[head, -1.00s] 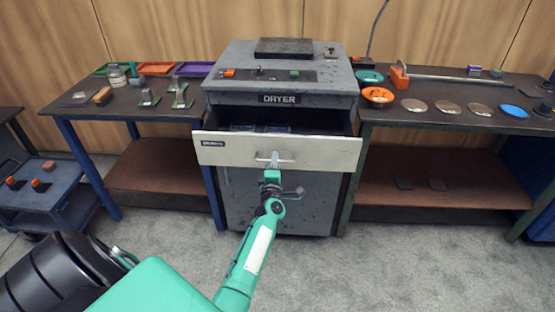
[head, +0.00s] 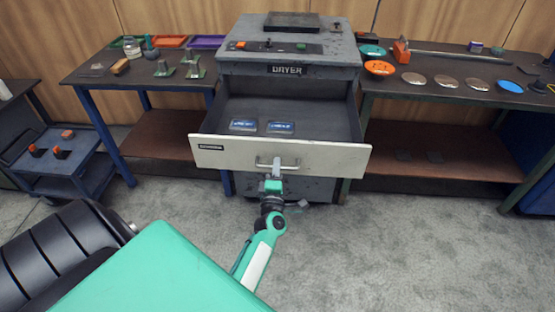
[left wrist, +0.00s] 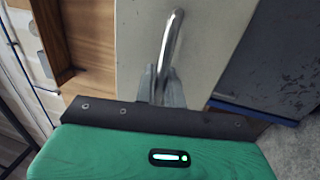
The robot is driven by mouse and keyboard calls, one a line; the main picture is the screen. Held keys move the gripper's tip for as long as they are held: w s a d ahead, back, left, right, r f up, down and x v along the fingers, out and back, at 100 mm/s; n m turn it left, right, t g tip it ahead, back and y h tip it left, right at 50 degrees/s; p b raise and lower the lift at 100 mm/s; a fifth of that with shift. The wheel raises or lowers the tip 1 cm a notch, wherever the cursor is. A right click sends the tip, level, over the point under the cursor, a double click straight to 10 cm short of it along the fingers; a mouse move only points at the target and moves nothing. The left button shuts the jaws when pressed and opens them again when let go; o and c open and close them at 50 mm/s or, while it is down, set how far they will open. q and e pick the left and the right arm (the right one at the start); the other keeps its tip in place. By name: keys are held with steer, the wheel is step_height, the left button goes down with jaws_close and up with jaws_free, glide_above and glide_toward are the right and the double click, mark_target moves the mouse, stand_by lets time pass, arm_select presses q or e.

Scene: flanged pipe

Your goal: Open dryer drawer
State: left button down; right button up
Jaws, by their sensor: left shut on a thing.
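The grey dryer (head: 288,68) stands in the middle of the head view. Its drawer (head: 218,155) is pulled well out toward me, and its cream front shows a metal bar handle (head: 290,164). Two small blue-topped items (head: 280,127) lie inside on the drawer floor. In the left wrist view the fingers (left wrist: 160,85) close around the lower part of the handle (left wrist: 172,40), with the cream front behind. My right gripper is not in view.
A left table (head: 130,75) holds coloured trays, a bottle and small metal stands. A right table (head: 450,90) holds metal discs, orange and blue dishes and a long rod. A blue cart (head: 60,165) stands at far left. Grey floor (head: 400,240) is clear in front of the right table.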

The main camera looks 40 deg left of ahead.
arm_select(q)
steer(key=shift+s+d, duration=0.15)
steer(key=shift+s, duration=0.05)
steer(key=c, duration=1.6)
jaws_free()
steer(key=shift+c, duration=0.2)
steer(key=v, duration=1.4)
steer(key=shift+w, duration=0.15)
